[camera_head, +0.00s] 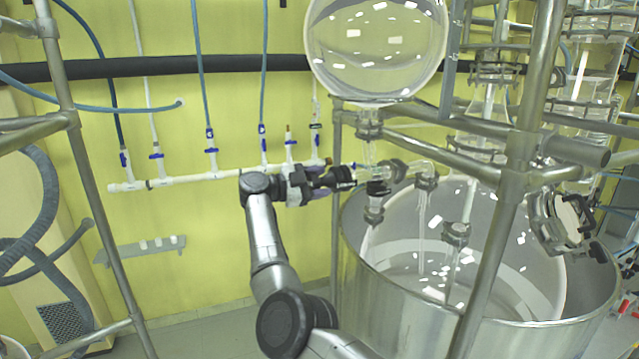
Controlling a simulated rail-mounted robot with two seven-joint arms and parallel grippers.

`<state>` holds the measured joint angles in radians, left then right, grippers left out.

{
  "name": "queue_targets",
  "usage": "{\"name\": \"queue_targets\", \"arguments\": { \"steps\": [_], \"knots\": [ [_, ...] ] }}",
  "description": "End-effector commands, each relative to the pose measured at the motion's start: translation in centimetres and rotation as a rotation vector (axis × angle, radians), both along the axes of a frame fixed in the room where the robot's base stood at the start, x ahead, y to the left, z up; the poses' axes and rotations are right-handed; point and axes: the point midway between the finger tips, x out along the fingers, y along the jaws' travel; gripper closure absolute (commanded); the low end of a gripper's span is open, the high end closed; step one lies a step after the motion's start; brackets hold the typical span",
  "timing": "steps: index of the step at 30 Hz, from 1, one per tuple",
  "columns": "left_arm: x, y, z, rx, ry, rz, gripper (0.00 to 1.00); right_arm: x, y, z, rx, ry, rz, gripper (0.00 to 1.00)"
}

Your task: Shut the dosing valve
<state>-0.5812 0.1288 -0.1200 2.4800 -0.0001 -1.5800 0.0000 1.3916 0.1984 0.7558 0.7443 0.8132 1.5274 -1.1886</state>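The dosing valve (378,187) is a small dark fitting on the glass pipework below the round glass flask (376,50). It sits above the rim of the large steel vessel (400,310). My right gripper (350,177) comes from the left, level with the valve, its dark fingers at or just beside the valve's left side. The fingers overlap the valve in the picture, so I cannot tell whether they touch or hold its handle, or how far apart they are. The handle's position is not clear. My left gripper is not in view.
Steel frame poles (505,190) stand in front of the vessel on the right, and another pole (95,190) stands at the left. A white pipe manifold (220,176) with blue-handled taps runs along the yellow wall behind my arm. Hoses hang at the left.

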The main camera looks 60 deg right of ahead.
Motion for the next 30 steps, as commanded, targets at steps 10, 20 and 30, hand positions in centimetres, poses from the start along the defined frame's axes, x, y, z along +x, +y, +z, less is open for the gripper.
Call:
{"name": "queue_targets", "arguments": {
  "steps": [10, 20, 30],
  "knots": [
    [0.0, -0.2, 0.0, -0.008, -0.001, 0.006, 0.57, 0.0, 0.0, 0.0, -0.002, -0.002, 0.0, 0.71],
    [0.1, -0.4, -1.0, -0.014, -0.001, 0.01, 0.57, 0.0, 0.0, -0.2, -0.079, -0.102, 0.0, 0.71],
    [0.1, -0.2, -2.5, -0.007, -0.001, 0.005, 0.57, 0.0, -0.1, -0.3, -0.268, -0.348, 0.001, 0.71]
  ]
}}
